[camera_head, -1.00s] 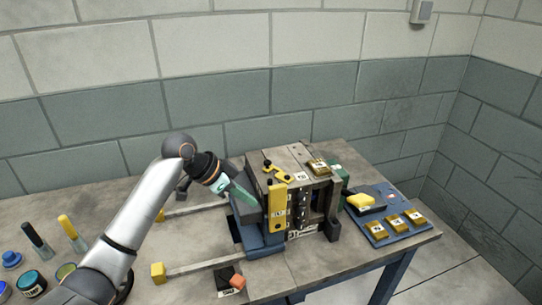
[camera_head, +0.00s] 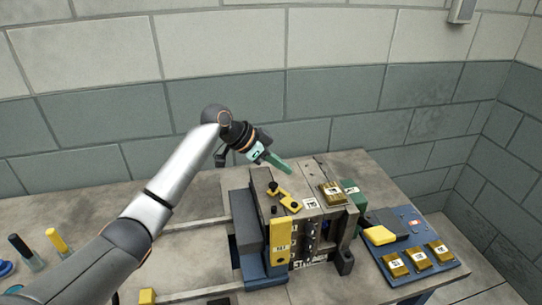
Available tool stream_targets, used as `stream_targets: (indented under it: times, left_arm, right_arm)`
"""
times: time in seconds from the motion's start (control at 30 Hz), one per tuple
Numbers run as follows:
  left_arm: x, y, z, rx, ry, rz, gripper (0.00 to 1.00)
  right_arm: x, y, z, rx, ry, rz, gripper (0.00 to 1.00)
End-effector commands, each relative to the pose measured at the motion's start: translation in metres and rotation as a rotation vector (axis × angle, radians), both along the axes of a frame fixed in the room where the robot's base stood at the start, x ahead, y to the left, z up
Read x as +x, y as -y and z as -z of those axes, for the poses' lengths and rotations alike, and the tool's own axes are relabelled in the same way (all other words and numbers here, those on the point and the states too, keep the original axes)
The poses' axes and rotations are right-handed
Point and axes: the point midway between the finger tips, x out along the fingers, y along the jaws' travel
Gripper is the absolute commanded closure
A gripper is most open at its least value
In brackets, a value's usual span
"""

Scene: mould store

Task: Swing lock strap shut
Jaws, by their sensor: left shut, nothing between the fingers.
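The mould (camera_head: 322,216) stands on the bench as a grey block with a dark gap between its plates. A short yellow strap with black knobs (camera_head: 289,201) lies at a slant on its top face; it looks like the lock strap. A taller yellow plate (camera_head: 280,240) hangs upright on the front face. My left gripper (camera_head: 279,163), with green fingers, is shut and empty. It hovers behind and above the strap, appearing apart from it. My right gripper is out of view.
A blue tray (camera_head: 432,270) with several brass blocks and a yellow-topped block (camera_head: 379,236) is at the right. A brass block (camera_head: 333,193) sits on the mould. Rails run left from the mould. Marker-like tools (camera_head: 57,241) stand at far left.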

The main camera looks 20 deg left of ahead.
Motion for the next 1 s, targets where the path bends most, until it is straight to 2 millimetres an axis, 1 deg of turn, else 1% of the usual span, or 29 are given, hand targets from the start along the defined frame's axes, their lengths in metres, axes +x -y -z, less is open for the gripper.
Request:
stream_targets:
  times: [0.03,0.17,0.2,0.23,0.43,0.6,1.0]
  left_arm:
    - [0.004,0.007,0.007,-0.002,-0.003,0.001,1.0]
    - [0.015,0.022,0.026,-0.001,-0.002,0.001,1.0]
    - [0.009,0.01,0.026,0.003,-0.001,-0.004,1.0]
    - [0.006,0.006,0.027,0.004,0.0,-0.003,1.0]
    - [-0.007,-0.009,0.032,0.001,0.0,-0.002,1.0]
    - [-0.01,-0.013,0.033,0.001,0.002,-0.001,1.0]
    - [-0.008,-0.012,0.034,0.001,0.001,-0.005,1.0]
  right_arm:
    - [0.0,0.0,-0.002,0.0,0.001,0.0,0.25]
    - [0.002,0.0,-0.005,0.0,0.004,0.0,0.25]
    - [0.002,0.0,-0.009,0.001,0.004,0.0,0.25]
    - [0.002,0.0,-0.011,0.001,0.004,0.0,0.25]
    - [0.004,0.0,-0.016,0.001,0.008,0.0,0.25]
    - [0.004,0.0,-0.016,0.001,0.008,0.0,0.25]
    - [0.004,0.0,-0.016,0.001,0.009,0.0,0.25]
